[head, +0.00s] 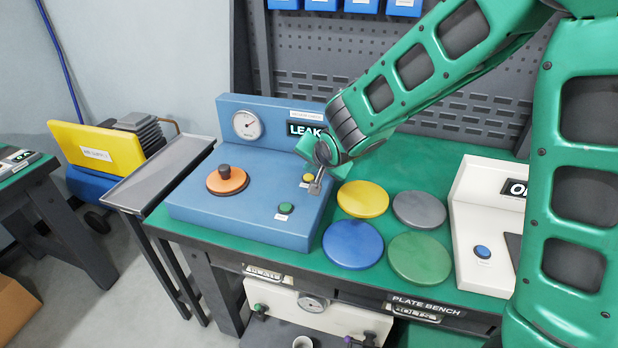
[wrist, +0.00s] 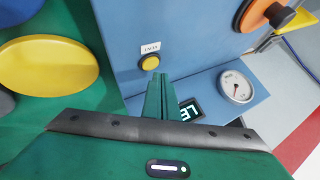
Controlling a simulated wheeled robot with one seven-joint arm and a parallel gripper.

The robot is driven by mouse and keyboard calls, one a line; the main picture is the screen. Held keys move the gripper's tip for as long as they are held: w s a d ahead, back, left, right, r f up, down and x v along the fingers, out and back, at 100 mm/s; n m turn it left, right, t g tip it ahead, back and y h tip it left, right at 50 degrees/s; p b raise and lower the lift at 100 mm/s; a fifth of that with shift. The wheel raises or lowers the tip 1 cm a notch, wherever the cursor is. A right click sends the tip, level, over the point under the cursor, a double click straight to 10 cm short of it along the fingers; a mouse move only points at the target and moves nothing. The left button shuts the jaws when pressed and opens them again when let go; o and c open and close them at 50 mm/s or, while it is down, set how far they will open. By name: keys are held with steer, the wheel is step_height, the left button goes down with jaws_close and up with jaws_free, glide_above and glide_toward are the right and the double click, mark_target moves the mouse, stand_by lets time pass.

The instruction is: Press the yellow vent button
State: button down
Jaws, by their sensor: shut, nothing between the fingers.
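The yellow vent button (wrist: 151,62) is a small round button on the top face of the blue leak tester (head: 186,204). A small label is beside it. My gripper (head: 316,186) is shut and empty, over the right part of the tester. In the wrist view my gripper's fingertips (wrist: 158,76) point at the button and appear just short of it. I cannot tell whether they touch it. A green button (head: 286,208) sits nearer the tester's front edge.
An orange disc with a dark knob (head: 227,180) and a gauge (head: 247,125) are on the tester. Yellow (head: 362,199), grey (head: 420,209), blue (head: 352,244) and green (head: 420,258) discs lie to its right. A white device (head: 468,225) stands farther right.

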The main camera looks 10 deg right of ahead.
mark_target(310, 179)
steer(key=shift+f, duration=0.15)
steer(key=shift+f, duration=0.25)
steer(key=shift+f, duration=0.35)
stand_by(0.8)
steer(key=shift+r, duration=0.8)
steer(key=shift+r, duration=2.5)
